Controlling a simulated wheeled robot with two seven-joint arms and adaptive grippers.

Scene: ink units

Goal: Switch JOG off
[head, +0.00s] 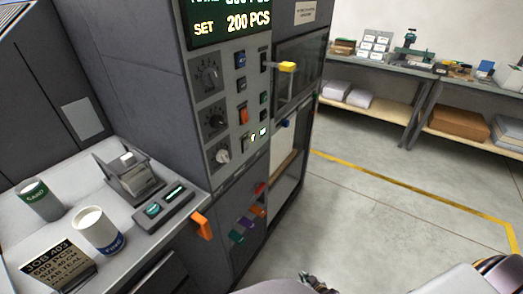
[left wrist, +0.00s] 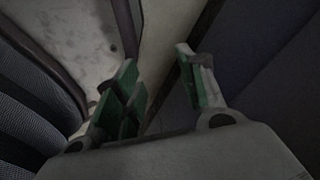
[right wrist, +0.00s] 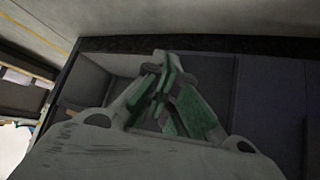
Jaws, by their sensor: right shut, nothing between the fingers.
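The grey machine's control panel (head: 232,105) stands upright in the head view. The labels are too small to read, so I cannot tell which switch is JOG. My right gripper (right wrist: 163,78) is shut and empty in the right wrist view, with dark machine surfaces beyond it. My left gripper (left wrist: 160,80) is open and empty in the left wrist view, its green-padded fingers apart. Neither gripper touches the panel.
A display (head: 235,22) reads SET 200 PCS. A yellow-tipped lever (head: 287,67) sticks out right of the panel. The left counter holds a green can (head: 40,200), a white cup (head: 97,231) and a job card (head: 57,265). An orange handle (head: 202,226) juts from its edge. Floor at right is clear.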

